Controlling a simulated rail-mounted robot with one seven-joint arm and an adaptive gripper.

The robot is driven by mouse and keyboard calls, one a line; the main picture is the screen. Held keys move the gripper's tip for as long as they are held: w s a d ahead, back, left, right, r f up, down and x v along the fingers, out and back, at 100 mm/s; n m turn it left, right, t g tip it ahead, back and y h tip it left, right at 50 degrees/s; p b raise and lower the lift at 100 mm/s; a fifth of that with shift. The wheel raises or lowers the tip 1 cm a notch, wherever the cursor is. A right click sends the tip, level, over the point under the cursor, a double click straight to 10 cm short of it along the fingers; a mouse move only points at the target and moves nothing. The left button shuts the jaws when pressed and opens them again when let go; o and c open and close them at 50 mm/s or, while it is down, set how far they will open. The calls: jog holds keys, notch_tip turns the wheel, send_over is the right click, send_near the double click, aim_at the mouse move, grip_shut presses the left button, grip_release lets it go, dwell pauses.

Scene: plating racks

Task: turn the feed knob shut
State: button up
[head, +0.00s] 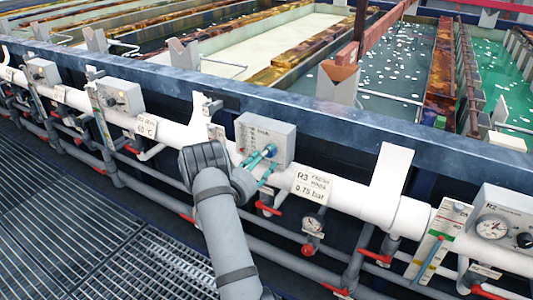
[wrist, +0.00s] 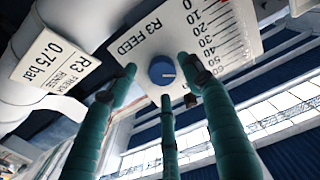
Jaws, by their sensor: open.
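The blue feed knob (wrist: 162,70) sits on a pale panel (wrist: 200,25) marked "R3 FEED" with a printed number scale. A short pale line on the knob points roughly right in the wrist view, toward the higher visible numbers. My gripper (wrist: 160,80) is open, with its three teal fingers spread around the knob. Gaps show between the fingertips and the knob, though contact in depth cannot be told. In the head view, my gripper (head: 263,156) is at the front of the grey R3 box (head: 280,130); the knob (head: 272,148) is partly hidden by the fingers.
A white pipe (head: 345,192) runs along the tank wall, with an "R3 0.75 bar" label (head: 312,186) close to the right of my gripper. Red valve handles (head: 268,208) and a gauge (head: 312,225) sit below. Grated floor (head: 110,230) is clear at the left.

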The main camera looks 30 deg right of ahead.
jog(key=shift+x, duration=0.8)
jog(key=shift+w, duration=0.1)
jog(key=c, duration=0.3)
jog(key=shift+a, duration=0.1)
jog(key=c, duration=0.7)
jog(key=shift+c, duration=0.8)
